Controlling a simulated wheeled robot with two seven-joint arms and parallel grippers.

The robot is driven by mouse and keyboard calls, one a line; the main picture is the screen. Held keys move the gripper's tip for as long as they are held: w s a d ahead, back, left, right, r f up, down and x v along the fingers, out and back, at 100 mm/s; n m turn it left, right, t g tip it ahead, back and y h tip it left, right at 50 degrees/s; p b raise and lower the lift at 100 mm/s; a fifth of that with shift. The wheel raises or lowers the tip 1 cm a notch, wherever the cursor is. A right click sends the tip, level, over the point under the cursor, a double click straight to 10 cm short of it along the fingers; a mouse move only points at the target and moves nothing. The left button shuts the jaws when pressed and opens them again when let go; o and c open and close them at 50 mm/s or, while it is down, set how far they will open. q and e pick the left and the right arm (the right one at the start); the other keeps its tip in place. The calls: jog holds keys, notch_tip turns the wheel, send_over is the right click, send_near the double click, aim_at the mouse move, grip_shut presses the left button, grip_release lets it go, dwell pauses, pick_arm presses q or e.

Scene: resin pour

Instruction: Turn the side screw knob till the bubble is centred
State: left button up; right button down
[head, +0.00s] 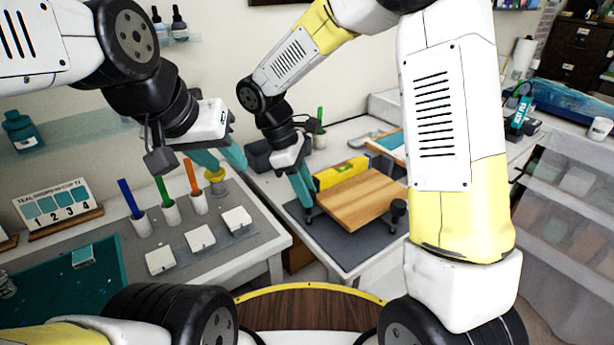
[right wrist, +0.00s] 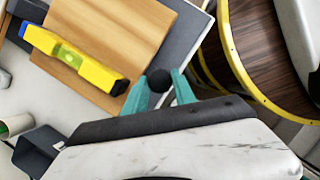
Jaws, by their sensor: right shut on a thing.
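A wooden board (head: 365,200) rests on a dark grey mat (head: 347,250) on the white side table. A yellow spirit level (head: 340,172) lies across it; its green vial (right wrist: 69,55) shows in the right wrist view, but the bubble is too small to make out. My right gripper (head: 307,208) is at the board's left corner, shut on a dark round screw knob (right wrist: 158,81), with one teal finger on each side. Another black knob (head: 398,208) stands at the board's right corner. My left gripper (head: 220,163) hangs above the left bench, its teal fingers apart and empty.
The left bench holds several coloured sticks in white cups (head: 170,213), white blocks (head: 200,238) and a numbered card (head: 55,203). The front of the grey mat is clear.

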jog(key=shift+w+r+n, duration=0.1)
jog(key=shift+n, duration=0.3)
jog(key=c, duration=1)
grip_release()
jog(key=shift+c, duration=0.2)
jog(key=v, duration=0.7)
jog(key=shift+a+r, duration=0.15)
jog(key=shift+r, duration=0.15)
